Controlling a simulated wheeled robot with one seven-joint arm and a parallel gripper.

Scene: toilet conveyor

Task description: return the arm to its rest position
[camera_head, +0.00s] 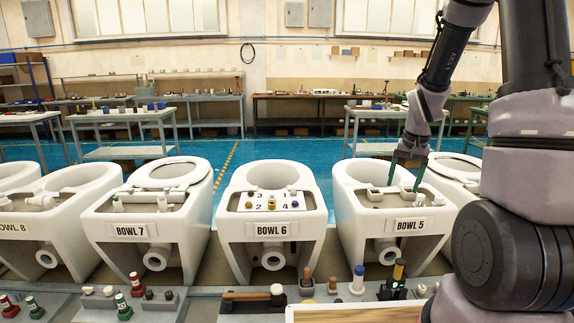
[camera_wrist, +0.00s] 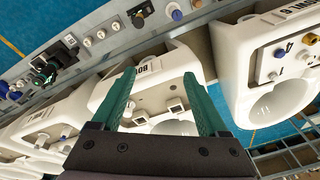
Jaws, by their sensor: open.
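My gripper (camera_head: 405,172) hangs at the end of my arm over the toilet bowl labelled BOWL 5 (camera_head: 400,245), on the right in the head view. Its two green fingers point down and stand apart. In the wrist view the open gripper (camera_wrist: 165,90) has nothing between its fingers except the view of bowl 5 (camera_wrist: 182,60) beyond. My arm comes in from the upper right of the head view. Whether the fingertips touch the bowl cannot be told.
Bowl 6 (camera_head: 230,230) stands left of bowl 5, with bowl 7 (camera_head: 195,222) farther left. A ledge in front holds a hammer (camera_head: 250,295), bottles and caps. Workbenches (camera_head: 125,118) line the back beyond open blue floor (camera_head: 290,150).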

